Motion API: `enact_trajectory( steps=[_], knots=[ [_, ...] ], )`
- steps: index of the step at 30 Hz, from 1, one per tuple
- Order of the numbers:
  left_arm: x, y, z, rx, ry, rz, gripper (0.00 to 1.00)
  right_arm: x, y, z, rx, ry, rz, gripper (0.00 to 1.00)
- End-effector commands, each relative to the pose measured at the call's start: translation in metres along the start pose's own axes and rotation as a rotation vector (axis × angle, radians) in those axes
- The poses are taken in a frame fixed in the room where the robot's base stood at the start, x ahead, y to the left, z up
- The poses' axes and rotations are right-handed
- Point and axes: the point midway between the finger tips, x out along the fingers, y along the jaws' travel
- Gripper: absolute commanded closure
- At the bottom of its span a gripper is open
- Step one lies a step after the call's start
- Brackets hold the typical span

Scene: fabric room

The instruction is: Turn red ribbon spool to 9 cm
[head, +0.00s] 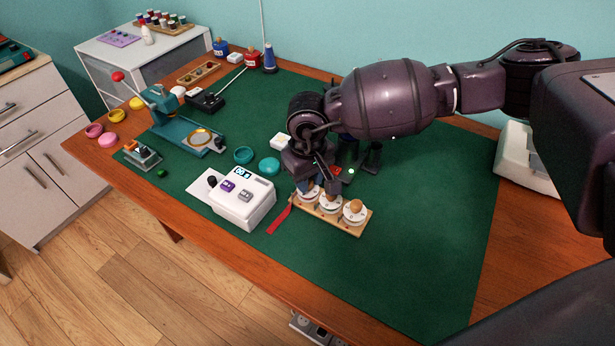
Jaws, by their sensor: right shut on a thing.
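A wooden rack (335,224) with three white spools in a row stands on the green mat, in the middle of the head view. A strip of red ribbon (280,217) lies on the mat at the rack's left end, beside the leftmost spool (306,197), which I take for the red ribbon spool. My right gripper (317,187) reaches down from above and is shut at the top of this spool. Its fingers partly hide the left and middle spools. The right spool (354,214) shows a tan knob on top. My left gripper is not in view.
A white box device (243,204) with buttons stands just left of the ribbon. A teal press (183,125) and round teal lids (269,166) are farther left. Dark items stand behind my gripper. The mat right of the rack is clear.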

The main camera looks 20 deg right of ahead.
Motion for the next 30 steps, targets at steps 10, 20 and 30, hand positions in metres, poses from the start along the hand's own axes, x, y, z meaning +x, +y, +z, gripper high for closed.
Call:
enact_trajectory(
  steps=[10,20,30],
  knots=[
    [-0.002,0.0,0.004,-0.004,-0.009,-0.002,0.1,0.0,0.0,0.0,-0.003,0.0,0.0,0.97],
    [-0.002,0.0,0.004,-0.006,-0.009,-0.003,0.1,0.0,0.0,0.0,-0.002,0.0,0.0,0.48],
    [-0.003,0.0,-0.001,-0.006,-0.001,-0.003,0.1,-0.018,0.001,-0.001,-0.002,0.004,0.002,0.48]
  ],
)
